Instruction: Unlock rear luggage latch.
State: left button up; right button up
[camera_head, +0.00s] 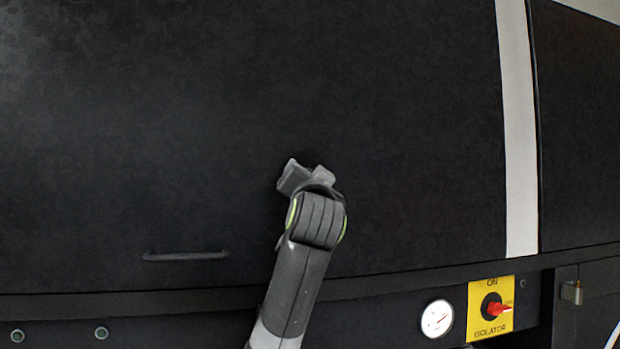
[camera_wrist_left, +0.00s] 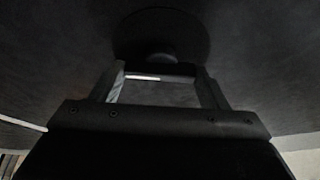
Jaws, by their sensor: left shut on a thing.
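The latch shows in the left wrist view as a round dark base (camera_wrist_left: 160,30) on the dark panel, with a short dark handle bar (camera_wrist_left: 165,70) in front of it. My left gripper (camera_wrist_left: 160,76) has one finger at each end of this bar and is shut on it. In the head view my left gripper (camera_head: 306,174) is up against the large black luggage door (camera_head: 150,130). The gripper and wrist hide the latch there. The turn angle of the handle is hard to tell in the dark. My right gripper is not in view.
A dark bar handle (camera_head: 186,256) is low on the door, left of my arm. Below the door are a white round gauge (camera_head: 437,318), a red isolator switch (camera_head: 494,308) on a yellow plate and a small metal padlock or catch (camera_head: 571,292). A white stripe (camera_head: 518,130) runs down the right side.

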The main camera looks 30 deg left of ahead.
pick_arm(q)
jog(key=m+h+p, duration=0.1)
jog(key=m+p, duration=0.1)
jog(key=m, duration=0.2)
jog(key=m+g+h+p, duration=0.1)
jog(key=m+h+p, duration=0.1)
jog(key=m+p, duration=0.1)
jog(key=m+h+p, duration=0.2)
jog(key=m+p, duration=0.1)
jog(key=m, duration=0.2)
jog(key=shift+a+r+m, duration=0.1)
jog(key=shift+r+m, duration=0.15)
jog(key=shift+m, duration=0.15)
jog(key=shift+g, duration=0.3)
jog(key=o, duration=1)
